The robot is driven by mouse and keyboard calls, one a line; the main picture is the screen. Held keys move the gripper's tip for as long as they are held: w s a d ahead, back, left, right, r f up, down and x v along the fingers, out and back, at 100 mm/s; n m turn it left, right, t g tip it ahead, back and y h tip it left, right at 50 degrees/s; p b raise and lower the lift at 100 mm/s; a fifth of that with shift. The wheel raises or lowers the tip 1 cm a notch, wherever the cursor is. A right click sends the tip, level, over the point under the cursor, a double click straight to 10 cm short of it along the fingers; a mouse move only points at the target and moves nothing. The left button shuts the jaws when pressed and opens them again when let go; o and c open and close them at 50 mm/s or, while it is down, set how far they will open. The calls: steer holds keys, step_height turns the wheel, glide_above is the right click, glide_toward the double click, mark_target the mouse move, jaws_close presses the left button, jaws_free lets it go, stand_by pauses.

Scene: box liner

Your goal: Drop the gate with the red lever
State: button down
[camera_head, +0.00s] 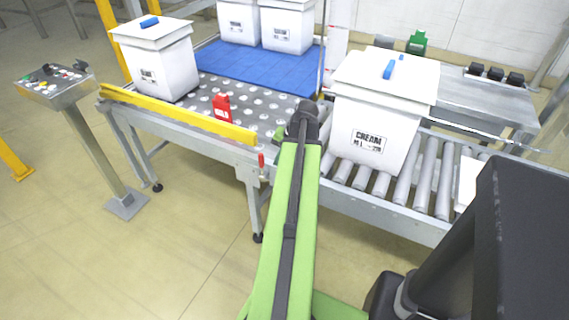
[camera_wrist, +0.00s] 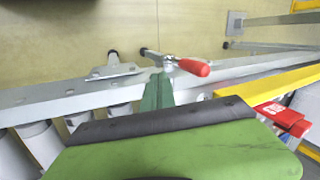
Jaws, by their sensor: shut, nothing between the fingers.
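The red lever (camera_head: 262,166) is on the front side of the conveyor frame, near the join of the ball table and the rollers. In the wrist view its red handle (camera_wrist: 193,67) points right from a metal pivot, just beyond and to the right of my gripper's tips. My gripper (camera_wrist: 158,80) shows there as green fingers pressed together, with nothing between them. They look close to the lever's pivot; I cannot tell whether they touch. In the head view my arm's end hides part of the join, and I cannot clearly make out the gate.
A white CREAM box (camera_head: 375,120) stands on the rollers (camera_head: 430,165) to the right. Another white box (camera_head: 160,68) stands on the ball table (camera_head: 255,98). A yellow rail (camera_head: 180,114) edges it, with a red piece (camera_head: 221,107) behind. A control stand (camera_head: 95,140) is at left.

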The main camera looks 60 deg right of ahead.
steer(key=w, duration=0.3)
steer(key=shift+w+a+r, duration=0.1)
steer(key=shift+a+r, duration=0.15)
steer(key=shift+a, duration=0.1)
